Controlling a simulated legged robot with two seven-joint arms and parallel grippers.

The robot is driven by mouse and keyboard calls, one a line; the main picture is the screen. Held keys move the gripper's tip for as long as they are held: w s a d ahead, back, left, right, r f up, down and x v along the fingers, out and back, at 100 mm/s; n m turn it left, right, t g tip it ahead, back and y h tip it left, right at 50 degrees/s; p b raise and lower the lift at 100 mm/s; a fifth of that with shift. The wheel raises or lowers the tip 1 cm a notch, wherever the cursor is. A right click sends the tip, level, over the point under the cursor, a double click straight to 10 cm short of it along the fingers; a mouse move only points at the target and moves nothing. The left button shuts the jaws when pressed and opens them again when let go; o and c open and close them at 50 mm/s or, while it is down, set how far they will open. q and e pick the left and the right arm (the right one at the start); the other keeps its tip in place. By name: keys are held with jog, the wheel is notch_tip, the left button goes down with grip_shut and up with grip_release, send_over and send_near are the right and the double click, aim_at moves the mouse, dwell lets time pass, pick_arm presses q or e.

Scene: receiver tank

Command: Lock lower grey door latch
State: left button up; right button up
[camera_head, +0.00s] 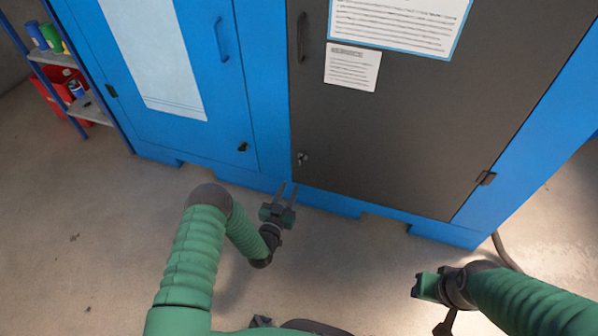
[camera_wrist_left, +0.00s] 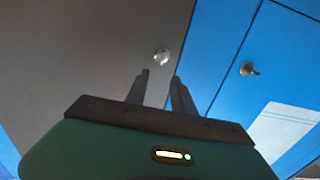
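The grey door (camera_head: 400,120) is closed flat in the blue cabinet front. Its lower latch (camera_head: 302,158) is a small metal piece near the door's lower left corner. The latch also shows in the left wrist view (camera_wrist_left: 161,56), just beyond the fingertips. My left gripper (camera_head: 289,186) is open and empty, with its two fingers pointing toward the cabinet, below the latch in the head view and apart from it. The latch's exact turn is too small to tell. My right gripper (camera_head: 424,287) is at the lower right, away from the door, and its fingers cannot be made out.
A blue door (camera_head: 190,60) with its own dark latch (camera_head: 243,147) is left of the grey door. A handle (camera_head: 301,38) is higher on the grey door. A shelf (camera_head: 62,57) stands far left. The floor before the cabinet is clear.

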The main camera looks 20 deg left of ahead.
aim_at(300, 163)
pick_arm(q)
jog(key=w+b, duration=0.5)
jog(key=w, duration=0.6)
jog(key=shift+w+f+b, duration=0.15)
jog(key=shift+w+b, duration=0.15)
jog(key=shift+w, duration=0.1)
grip_shut()
